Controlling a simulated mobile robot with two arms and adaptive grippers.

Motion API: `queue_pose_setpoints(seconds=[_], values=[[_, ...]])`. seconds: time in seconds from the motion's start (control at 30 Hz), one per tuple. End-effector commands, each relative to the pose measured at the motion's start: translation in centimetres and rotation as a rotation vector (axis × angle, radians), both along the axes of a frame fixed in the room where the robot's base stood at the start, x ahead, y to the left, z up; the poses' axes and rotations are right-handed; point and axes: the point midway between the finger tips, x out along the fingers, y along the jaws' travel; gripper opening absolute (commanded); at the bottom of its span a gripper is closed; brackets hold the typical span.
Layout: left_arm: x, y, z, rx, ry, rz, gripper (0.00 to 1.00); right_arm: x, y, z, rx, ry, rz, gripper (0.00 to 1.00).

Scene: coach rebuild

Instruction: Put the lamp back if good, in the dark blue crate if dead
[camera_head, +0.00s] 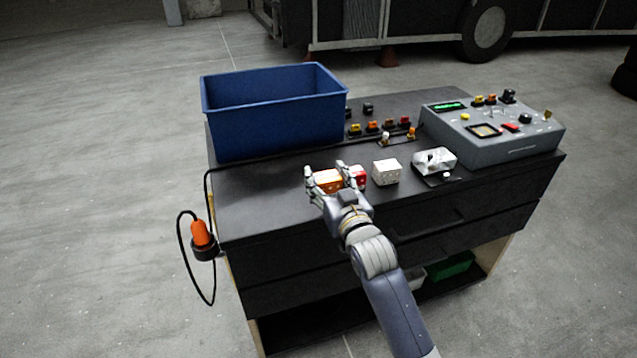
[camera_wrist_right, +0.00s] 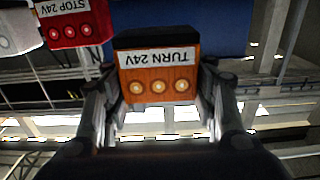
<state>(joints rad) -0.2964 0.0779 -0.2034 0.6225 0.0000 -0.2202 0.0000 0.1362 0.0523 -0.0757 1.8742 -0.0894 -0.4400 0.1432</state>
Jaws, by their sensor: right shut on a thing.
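My right gripper (camera_head: 326,176) is shut on an orange lamp (camera_head: 329,183) over the front left of the dark bench top. In the right wrist view the orange lamp (camera_wrist_right: 158,88) reads "TURN 24V" upside down, with a finger on each side. I cannot tell whether it touches the bench. A red lamp (camera_head: 360,175), marked "STOP 24V" in the wrist view (camera_wrist_right: 78,28), stands just right of it, then a white lamp (camera_head: 386,173). The dark blue crate (camera_head: 275,125) stands at the back left of the bench. My left gripper is not in view.
A grey test box (camera_head: 540,138) with a green display, knobs and buttons stands at the right. A clear lamp-like block (camera_head: 435,160) sits before it. Several small coloured parts (camera_head: 388,124) stand behind. An orange-handled tool (camera_head: 200,234) hangs at the bench's left side.

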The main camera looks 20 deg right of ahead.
Motion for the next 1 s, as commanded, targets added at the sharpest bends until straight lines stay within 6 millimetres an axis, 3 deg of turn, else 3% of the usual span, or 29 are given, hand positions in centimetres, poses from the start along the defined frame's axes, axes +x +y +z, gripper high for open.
queue_pose_setpoints(seconds=[0.1,0.27,0.57,0.97,1.0], values=[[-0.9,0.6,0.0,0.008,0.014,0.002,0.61,2.2,0.5,-0.1,0.001,-0.002,0.001,0.22],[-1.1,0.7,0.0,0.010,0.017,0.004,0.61,3.5,0.8,-0.2,0.000,-0.003,0.001,0.22],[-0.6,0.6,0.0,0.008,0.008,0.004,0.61,3.6,0.8,-3.6,0.001,0.001,0.000,0.22],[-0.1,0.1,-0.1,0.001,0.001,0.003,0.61,3.6,0.8,-4.1,0.000,-0.001,0.000,0.22],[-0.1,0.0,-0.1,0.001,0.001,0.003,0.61,3.6,0.8,-4.2,0.000,0.000,0.000,0.55]])
